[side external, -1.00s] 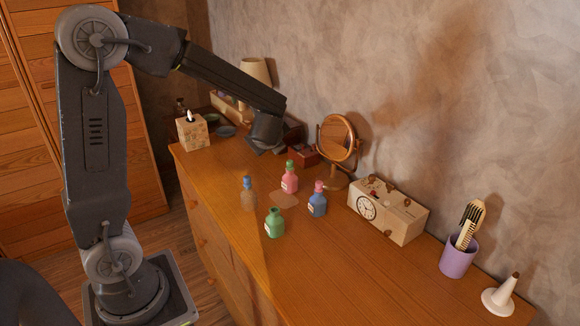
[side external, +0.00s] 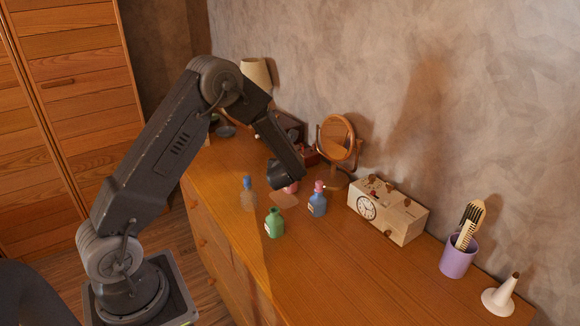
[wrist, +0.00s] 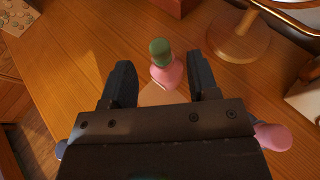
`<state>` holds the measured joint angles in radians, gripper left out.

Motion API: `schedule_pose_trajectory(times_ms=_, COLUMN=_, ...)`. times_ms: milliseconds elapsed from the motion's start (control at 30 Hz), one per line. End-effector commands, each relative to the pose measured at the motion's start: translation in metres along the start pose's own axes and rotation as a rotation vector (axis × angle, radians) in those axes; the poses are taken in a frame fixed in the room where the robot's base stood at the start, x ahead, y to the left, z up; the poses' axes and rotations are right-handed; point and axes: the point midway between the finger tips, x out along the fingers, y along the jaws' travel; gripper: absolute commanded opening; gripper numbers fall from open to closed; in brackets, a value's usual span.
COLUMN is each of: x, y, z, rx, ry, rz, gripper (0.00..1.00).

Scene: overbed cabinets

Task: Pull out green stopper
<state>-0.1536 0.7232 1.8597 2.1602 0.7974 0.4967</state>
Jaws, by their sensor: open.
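The green stopper (wrist: 160,50) sits in the neck of the pink bottle (wrist: 168,74), which stands upright in the wrist view. My gripper (wrist: 160,61) is open, with one finger on each side of the stopper and bottle neck, apart from both. In the side view my gripper (side external: 285,176) hangs over the pink bottle (side external: 292,188) and hides the stopper and most of the bottle.
Close by stand a green bottle (side external: 274,225), a blue bottle with a pink stopper (side external: 317,203) and a brownish bottle with a blue stopper (side external: 248,196). A round mirror (side external: 337,138) stands behind. A clock box (side external: 400,214) is to the right.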

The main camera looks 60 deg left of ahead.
Motion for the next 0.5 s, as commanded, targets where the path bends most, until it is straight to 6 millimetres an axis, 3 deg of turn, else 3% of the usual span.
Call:
schedule_pose_trajectory(times_ms=167, x=0.013, y=0.001, z=0.0, rx=-0.001, ry=0.002, rz=0.002, gripper=0.54)
schedule_pose_trajectory(times_ms=500, x=0.062, y=0.001, z=0.0, rx=-0.001, ry=0.002, rz=0.002, gripper=0.54)
